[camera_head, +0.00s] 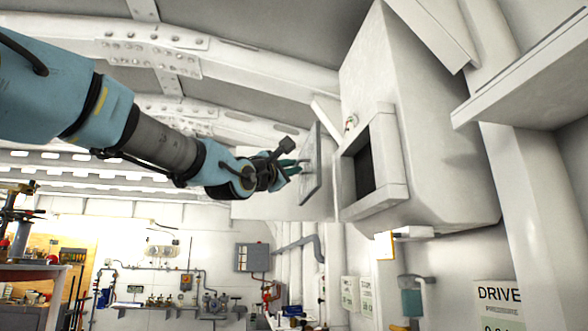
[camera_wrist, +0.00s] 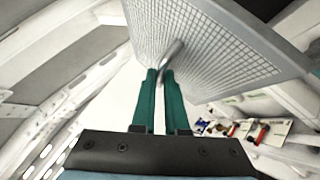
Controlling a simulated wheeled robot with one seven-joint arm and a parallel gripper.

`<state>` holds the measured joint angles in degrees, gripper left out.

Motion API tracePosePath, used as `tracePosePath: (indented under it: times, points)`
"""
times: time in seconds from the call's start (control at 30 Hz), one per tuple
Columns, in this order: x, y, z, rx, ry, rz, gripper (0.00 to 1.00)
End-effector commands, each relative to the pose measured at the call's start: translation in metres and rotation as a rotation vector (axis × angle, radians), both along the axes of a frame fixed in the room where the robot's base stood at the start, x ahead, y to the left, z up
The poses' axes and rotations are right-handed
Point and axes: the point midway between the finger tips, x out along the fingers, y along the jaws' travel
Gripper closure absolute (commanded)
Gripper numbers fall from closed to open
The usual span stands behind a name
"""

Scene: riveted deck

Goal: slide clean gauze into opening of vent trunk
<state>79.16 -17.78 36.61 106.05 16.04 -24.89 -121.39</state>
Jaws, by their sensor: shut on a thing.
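The clean gauze is a pale framed mesh panel (camera_head: 311,168), seen nearly edge-on in the head view. In the wrist view its fine grid (camera_wrist: 215,38) fills the top. My gripper (camera_head: 291,168) is shut on a metal handle on the panel's face; its green fingers (camera_wrist: 160,74) pinch that handle in the wrist view. The vent trunk (camera_head: 436,150) is a big white box on the right. Its dark rectangular opening (camera_head: 365,172) sits in a raised frame (camera_head: 384,199). The gauze is held outside, left of the opening and apart from it.
A thin white strip (camera_head: 325,112) juts out at the frame's upper left, close above the gauze. A white ledge (camera_head: 520,80) projects at upper right. A workbench (camera_head: 30,271) stands far left, and pipes and wall fittings line the back wall.

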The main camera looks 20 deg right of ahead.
Motion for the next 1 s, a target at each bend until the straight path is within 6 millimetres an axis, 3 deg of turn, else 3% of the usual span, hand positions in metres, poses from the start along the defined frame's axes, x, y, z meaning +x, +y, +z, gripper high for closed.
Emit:
tracePosePath:
  times: [0.33, 1.0]
  points:
    - [-0.002, 0.002, -0.004, -0.016, -0.002, 0.0, 1.0]
    - [-0.008, -0.051, -0.002, -0.014, 0.0, -0.001, 1.0]
